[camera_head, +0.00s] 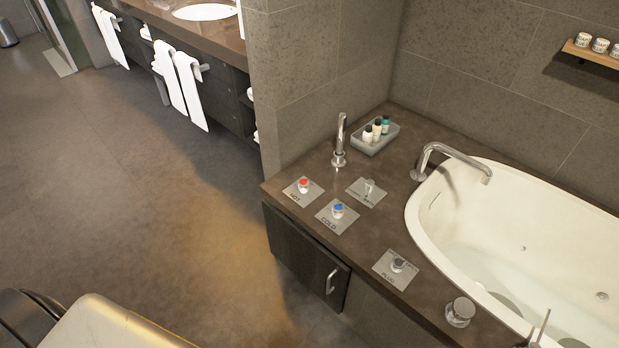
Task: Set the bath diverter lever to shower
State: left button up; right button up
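The diverter is most likely the small metal lever (369,187) on a square grey plate (358,195), behind the cold knob on the dark bath deck. The lever looks roughly upright. The plate's lettering is too small to read, so I cannot tell which setting it is on. The chrome bath spout (430,155) arches over the white tub (425,215). A chrome upright fitting (340,140), perhaps a hand shower, stands at the back left of the deck.
The deck also holds a red-topped HOT knob (304,185), a blue-topped COLD knob (338,210), a PLUG knob (399,265), a round metal knob (460,311) and a bottle tray (364,143). A wall corner (300,80) rises behind. Floor (150,200) is clear at left.

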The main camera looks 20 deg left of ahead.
aim_at(369, 187)
jog(key=u, duration=0.2)
jog(key=i+j, duration=0.55)
jog(key=j, duration=0.3)
jog(key=i+j+z, duration=0.1)
jog(key=i+j, duration=0.2)
jog(key=j, duration=0.1)
